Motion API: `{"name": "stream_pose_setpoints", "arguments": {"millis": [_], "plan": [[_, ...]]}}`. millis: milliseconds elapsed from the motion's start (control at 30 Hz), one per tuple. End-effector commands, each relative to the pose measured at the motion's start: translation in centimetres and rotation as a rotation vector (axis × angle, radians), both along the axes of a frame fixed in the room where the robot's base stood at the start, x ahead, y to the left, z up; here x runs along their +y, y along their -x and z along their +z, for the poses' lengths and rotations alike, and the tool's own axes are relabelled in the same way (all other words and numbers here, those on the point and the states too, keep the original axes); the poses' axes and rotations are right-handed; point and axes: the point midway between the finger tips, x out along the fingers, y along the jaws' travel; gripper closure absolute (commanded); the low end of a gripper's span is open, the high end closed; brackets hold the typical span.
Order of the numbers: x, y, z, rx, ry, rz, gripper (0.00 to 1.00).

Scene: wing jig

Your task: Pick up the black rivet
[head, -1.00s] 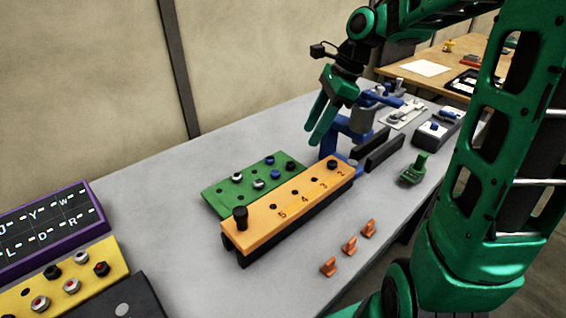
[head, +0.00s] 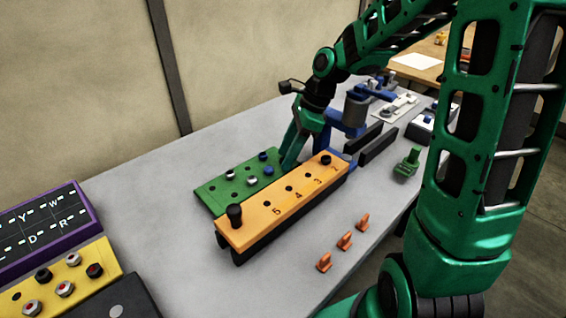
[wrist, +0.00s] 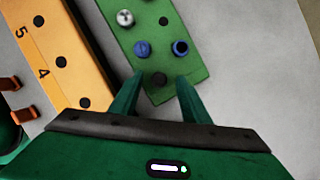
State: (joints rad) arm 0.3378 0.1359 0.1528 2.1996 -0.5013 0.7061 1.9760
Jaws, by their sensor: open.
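The black rivet (wrist: 159,79) stands at the near end of the green plate (wrist: 158,33) in the wrist view, seen from above as a dark round head. My gripper (wrist: 158,89) is open, its green fingers on either side of the rivet, which sits just ahead of the space between them. I cannot tell whether either finger touches it. In the head view my gripper (head: 287,168) is low over the right end of the green plate (head: 212,193), and the fingers hide the rivet there.
Blue rivets (wrist: 142,49) and a silver rivet (wrist: 125,18) stand close by on the plate. The numbered orange block (head: 262,219) runs alongside, with black pegs (head: 234,212) at its ends. Blue fixtures (head: 340,133) stand behind right. Orange clips (head: 344,241) lie in front.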

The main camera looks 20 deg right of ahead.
Motion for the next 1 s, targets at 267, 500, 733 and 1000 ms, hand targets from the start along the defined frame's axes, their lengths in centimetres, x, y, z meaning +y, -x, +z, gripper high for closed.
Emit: {"name": "stream_pose_setpoints", "arguments": {"millis": [267,500,733,1000], "plan": [[0.17,-0.06,-0.50,-0.001,0.001,0.000,0.57],[0.15,-0.06,-0.49,-0.001,0.001,0.000,1.00],[0.12,-0.05,-0.48,0.000,0.001,-0.001,1.00],[0.11,-0.08,0.15,-0.001,0.000,-0.002,1.00]]}}
